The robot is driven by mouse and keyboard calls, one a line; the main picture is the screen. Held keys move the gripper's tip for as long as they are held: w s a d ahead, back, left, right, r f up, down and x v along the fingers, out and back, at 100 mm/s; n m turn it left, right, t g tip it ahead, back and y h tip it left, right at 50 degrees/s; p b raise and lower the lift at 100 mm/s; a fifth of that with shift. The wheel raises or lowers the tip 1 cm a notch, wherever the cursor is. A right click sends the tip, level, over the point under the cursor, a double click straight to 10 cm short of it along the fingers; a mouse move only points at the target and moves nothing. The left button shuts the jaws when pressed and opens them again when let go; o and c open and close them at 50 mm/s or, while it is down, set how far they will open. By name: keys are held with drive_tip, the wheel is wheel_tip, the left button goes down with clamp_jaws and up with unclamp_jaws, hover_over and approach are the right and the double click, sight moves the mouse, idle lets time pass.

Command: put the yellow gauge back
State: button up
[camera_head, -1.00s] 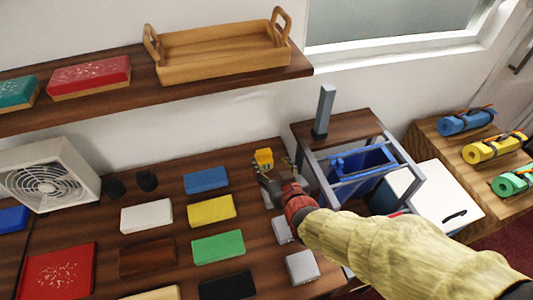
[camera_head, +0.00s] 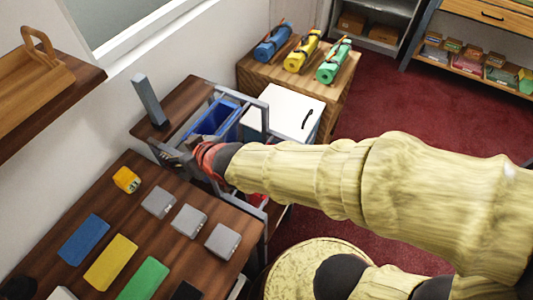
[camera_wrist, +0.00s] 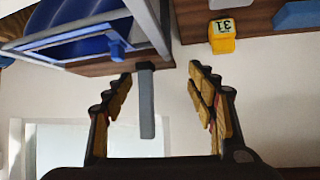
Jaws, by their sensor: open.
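The yellow gauge (camera_head: 126,180) stands on the dark wood counter, near its back edge and left of the grey blocks. It also shows in the wrist view (camera_wrist: 222,42), at upper right, with dark digits on a pale face. My gripper (camera_head: 170,155) is to the right of the gauge and apart from it, by the frame of the grey-railed stand. In the wrist view my gripper (camera_wrist: 160,75) has its fingers spread, with nothing held between them. A grey post (camera_wrist: 147,100) shows in the gap beyond the fingers.
The stand has a wooden top (camera_head: 180,100), the upright grey post (camera_head: 149,101) and a blue bin (camera_head: 215,118). Several coloured swatches and grey blocks (camera_head: 190,221) lie on the counter. A white-topped cabinet (camera_head: 285,110) and rolled mats are beyond.

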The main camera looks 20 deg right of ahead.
drive_tip(key=s+d+r+m+g+h, duration=0.1)
drive_tip(key=s+d+r+h, duration=0.1)
drive_tip(key=d, duration=0.5)
drive_tip(key=s+d+r+m+h, duration=0.1)
drive_tip(key=s+d+r+m, duration=0.15)
drive_tip(key=d, duration=0.45)
drive_tip(key=s+d+r+m+g+h, duration=0.2)
drive_tip(key=s+d+g, duration=0.1)
drive_tip(key=s+d, duration=0.6)
drive_tip(key=s, duration=0.3)
drive_tip(key=shift+s+d+r, duration=0.2)
drive_tip(key=shift+d, duration=0.05)
